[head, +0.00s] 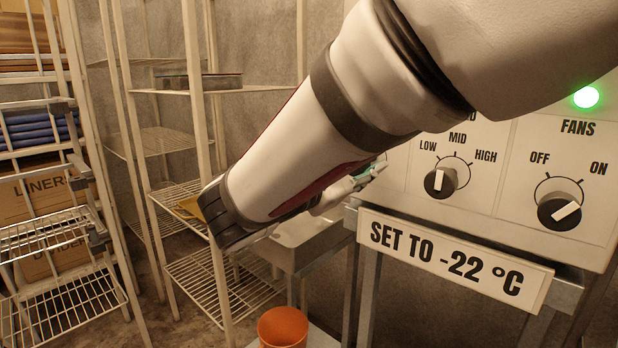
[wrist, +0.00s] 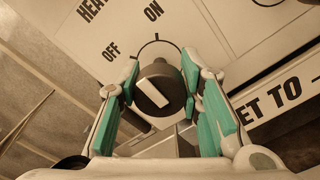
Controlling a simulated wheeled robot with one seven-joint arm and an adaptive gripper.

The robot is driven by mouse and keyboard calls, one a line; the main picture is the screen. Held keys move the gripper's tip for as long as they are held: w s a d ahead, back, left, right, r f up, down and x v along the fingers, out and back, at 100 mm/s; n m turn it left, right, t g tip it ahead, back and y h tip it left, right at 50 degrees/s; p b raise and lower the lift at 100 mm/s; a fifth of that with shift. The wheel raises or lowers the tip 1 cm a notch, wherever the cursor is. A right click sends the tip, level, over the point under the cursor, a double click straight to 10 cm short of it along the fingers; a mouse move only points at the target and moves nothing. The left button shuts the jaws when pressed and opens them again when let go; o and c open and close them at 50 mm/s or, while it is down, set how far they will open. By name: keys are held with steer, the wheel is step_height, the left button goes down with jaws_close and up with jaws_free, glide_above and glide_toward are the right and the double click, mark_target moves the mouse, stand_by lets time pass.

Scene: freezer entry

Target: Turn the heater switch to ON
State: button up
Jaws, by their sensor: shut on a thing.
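The heater switch is a dark round knob (wrist: 160,104) with a white pointer bar, seen in the wrist view. Its panel carries the words OFF and ON and part of a heading that starts "HEA". The bar lies at a slant, its upper end toward the OFF side. My gripper (wrist: 166,100) has its teal-padded fingers on either side of the knob and is shut on it. In the head view my arm hides the heater switch, and only a bit of my gripper (head: 368,174) shows at the panel's left part.
Right of the heater are a LOW-MID-HIGH knob (head: 440,182) and a FANS knob (head: 559,211) under a lit green lamp (head: 586,97). A "SET TO -22 °C" sign (head: 450,258) hangs below. Wire shelves (head: 225,285) stand left. An orange bucket (head: 283,328) stands low in front.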

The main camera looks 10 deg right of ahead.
steer(key=m+b, duration=0.1)
steer(key=b, duration=0.1)
steer(key=m+b, duration=0.2)
steer(key=shift+f+m, duration=0.3)
steer(key=m+b, duration=0.2)
steer(key=b, duration=0.1)
steer(key=shift+s+d+r+m+b, duration=0.1)
steer(key=shift+m+b, duration=0.3)
steer(key=o, duration=1.2)
steer(key=shift+r, duration=0.1)
steer(key=v, duration=1.2)
